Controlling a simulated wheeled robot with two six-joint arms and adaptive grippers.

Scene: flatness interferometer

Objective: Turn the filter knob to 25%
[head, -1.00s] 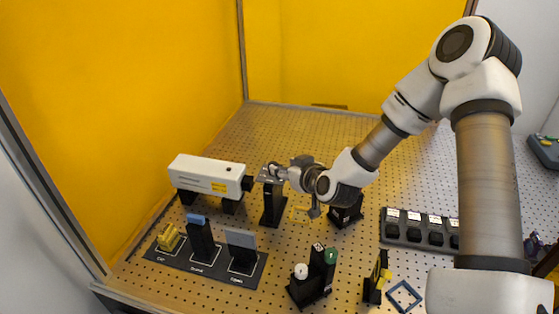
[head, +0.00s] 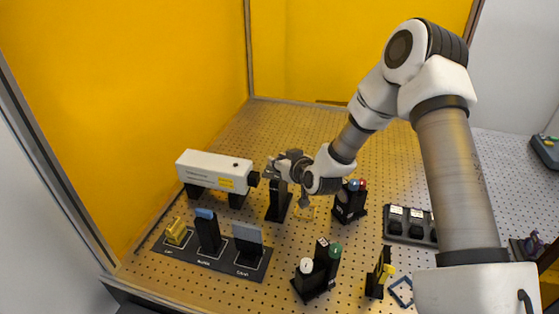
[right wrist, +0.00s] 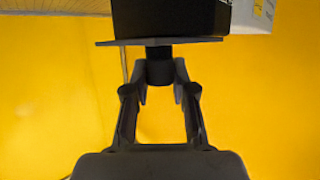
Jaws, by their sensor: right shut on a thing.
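My right gripper (head: 272,171) is at the top of a black post-mounted filter holder (head: 278,204), just right of the front end of the white laser (head: 214,172). In the right wrist view my right gripper (right wrist: 160,88) has its two fingers closed on either side of a small black knob (right wrist: 159,66). The knob sits against a thin dark plate (right wrist: 110,42) with a black body (right wrist: 170,18) beyond it. The laser's white housing (right wrist: 258,14) shows at the top right. The knob's percent marks are not readable in either view. My left gripper is not in view.
A black tray (head: 188,257) with a yellow block and two upright plates lies in front of the laser. A black stand (head: 349,203) with coloured tops is right of the holder. A block with white and green caps (head: 317,281) stands nearer. The perforated table (head: 290,125) is clear behind.

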